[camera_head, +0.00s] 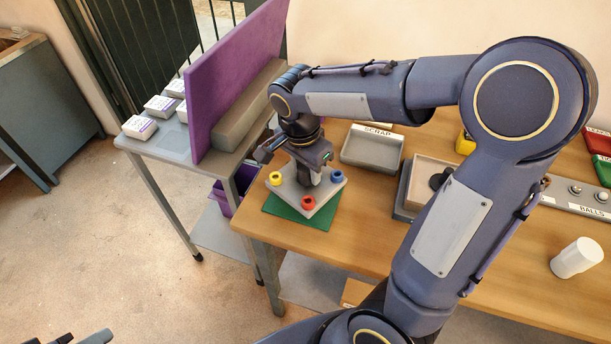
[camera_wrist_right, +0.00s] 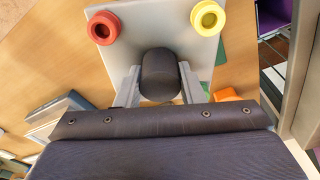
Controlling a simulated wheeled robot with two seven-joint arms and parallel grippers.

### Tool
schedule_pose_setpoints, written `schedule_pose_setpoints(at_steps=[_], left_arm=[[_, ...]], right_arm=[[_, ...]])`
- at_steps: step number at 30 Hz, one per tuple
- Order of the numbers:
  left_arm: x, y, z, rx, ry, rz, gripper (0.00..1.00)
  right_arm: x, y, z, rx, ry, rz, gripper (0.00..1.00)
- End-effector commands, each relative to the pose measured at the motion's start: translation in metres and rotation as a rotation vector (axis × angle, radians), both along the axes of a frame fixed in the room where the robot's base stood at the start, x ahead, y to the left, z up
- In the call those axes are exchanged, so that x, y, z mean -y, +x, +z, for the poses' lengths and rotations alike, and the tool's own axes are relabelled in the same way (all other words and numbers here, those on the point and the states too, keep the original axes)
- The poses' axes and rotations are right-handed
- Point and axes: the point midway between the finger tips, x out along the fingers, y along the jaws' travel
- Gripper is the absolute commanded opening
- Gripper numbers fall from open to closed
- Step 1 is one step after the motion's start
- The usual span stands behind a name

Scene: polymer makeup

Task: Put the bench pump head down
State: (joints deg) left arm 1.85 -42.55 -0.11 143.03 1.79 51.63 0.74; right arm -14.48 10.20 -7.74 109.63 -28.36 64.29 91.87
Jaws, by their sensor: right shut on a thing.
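The bench pump head is a pale grey plate (camera_head: 290,195) with yellow, red and blue ring-shaped ports and a dark round-topped post (camera_wrist_right: 159,75) in its middle. My right gripper (camera_head: 312,176) points down and is shut on this post. In the right wrist view, its fingers lie on both sides of the post. A green mat (camera_head: 315,222) lies under the plate near the table's left front corner. I cannot tell whether the plate touches the mat. Grey tips at the bottom left edge of the head view look like part of my left gripper (camera_head: 88,338), mostly cut off.
A grey SCRAP tray (camera_head: 372,162) stands behind and right of the mat. A purple panel (camera_head: 228,80) stands on the side table at left, beside several white boxes. A purple bin (camera_head: 222,197) is below.

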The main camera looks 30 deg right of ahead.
Motion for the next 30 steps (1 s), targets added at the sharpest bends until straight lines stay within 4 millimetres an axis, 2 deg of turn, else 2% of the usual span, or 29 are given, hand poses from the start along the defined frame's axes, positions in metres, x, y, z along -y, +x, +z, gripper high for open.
schedule_pose_setpoints(at_steps=[5,10,23,24,28,30], left_arm=[[0.0,0.0,0.0,0.0,0.0,0.0,0.36],[0.0,0.0,-0.002,0.0,0.0,0.0,0.36],[0.0,0.0,-0.006,0.0,0.0,0.0,0.36],[0.0,0.0,-0.005,0.0,0.0,0.0,0.36],[0.0,0.0,-0.004,0.0,0.0,0.0,0.36],[0.0,0.0,-0.004,0.0,0.0,0.0,0.36]], right_arm=[[0.003,0.01,-0.015,-0.003,-0.002,0.0,0.0],[0.003,0.009,-0.038,-0.002,-0.001,-0.001,0.0],[0.003,0.009,-0.045,0.002,0.001,-0.001,0.0],[0.003,0.009,-0.045,0.0,0.0,-0.001,0.38],[0.003,0.009,-0.044,0.0,0.0,0.0,0.55],[0.003,0.009,-0.044,0.0,0.001,-0.001,0.57]])
